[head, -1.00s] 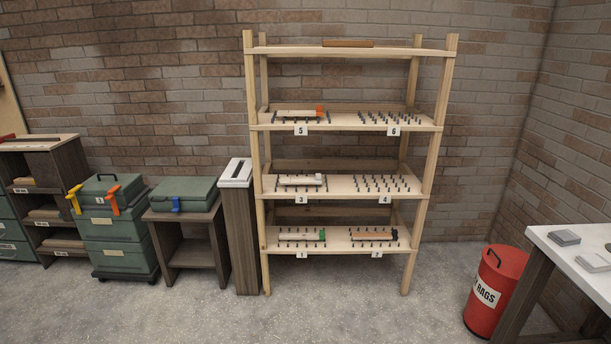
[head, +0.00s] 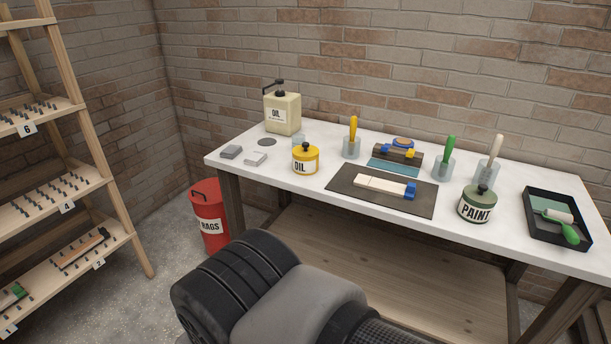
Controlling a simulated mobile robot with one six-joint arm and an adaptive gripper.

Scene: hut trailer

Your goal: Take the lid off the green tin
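The green tin (head: 475,208) stands upright near the front edge of the white workbench, right of centre in the head view. It bears a white label reading PAINT. Its lid (head: 482,191) sits on top, with a dark round knob. A part of my own arm shows large at the bottom of the head view, in front of the bench. My gripper is not in view.
A red rags bin (head: 209,217) stands left.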

